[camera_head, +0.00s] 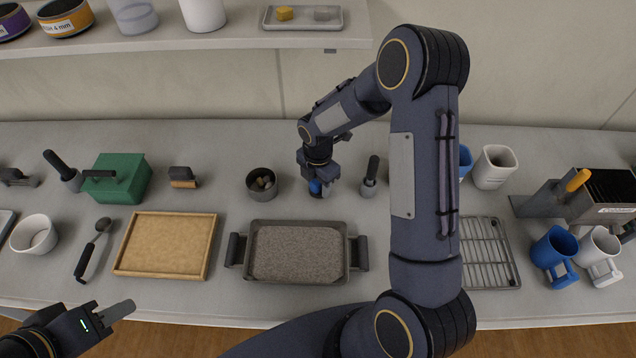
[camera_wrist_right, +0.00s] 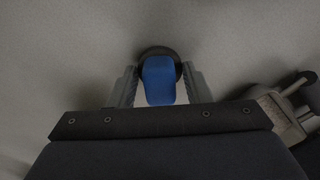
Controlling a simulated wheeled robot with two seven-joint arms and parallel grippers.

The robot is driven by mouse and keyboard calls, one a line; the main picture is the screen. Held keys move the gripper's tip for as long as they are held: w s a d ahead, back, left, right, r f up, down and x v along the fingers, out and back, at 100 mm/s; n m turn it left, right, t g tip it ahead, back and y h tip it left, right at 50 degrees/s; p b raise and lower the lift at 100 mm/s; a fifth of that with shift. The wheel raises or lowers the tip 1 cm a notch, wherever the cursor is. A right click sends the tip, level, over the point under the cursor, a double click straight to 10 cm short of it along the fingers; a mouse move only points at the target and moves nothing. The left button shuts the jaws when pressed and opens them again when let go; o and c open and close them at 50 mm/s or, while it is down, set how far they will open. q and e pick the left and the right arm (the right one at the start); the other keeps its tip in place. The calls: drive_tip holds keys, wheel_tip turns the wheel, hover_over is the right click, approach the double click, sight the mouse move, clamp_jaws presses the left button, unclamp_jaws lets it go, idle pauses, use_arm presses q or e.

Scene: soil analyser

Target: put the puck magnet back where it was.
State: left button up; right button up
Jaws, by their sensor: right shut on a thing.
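The puck magnet has a blue grip (camera_wrist_right: 159,82) on a dark round base and sits between the fingers of my right gripper (camera_wrist_right: 159,88). In the head view the blue piece (camera_head: 316,187) shows just below my right gripper (camera_head: 320,183), near the back of the bench. The base looks at or close to the bench top; I cannot tell if it touches. My right gripper is shut on the magnet. My left gripper (camera_head: 110,316) is at the lower left in front of the bench edge, and its finger opening cannot be made out.
A dark bowl of stones (camera_head: 262,184) stands left of the magnet and a grey-handled tool (camera_head: 370,178) right of it. A tray of soil (camera_head: 297,254) lies in front.

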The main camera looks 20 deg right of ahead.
drive_tip(key=o, duration=0.4)
drive_tip(key=shift+f, duration=0.15)
drive_tip(key=o, duration=0.5)
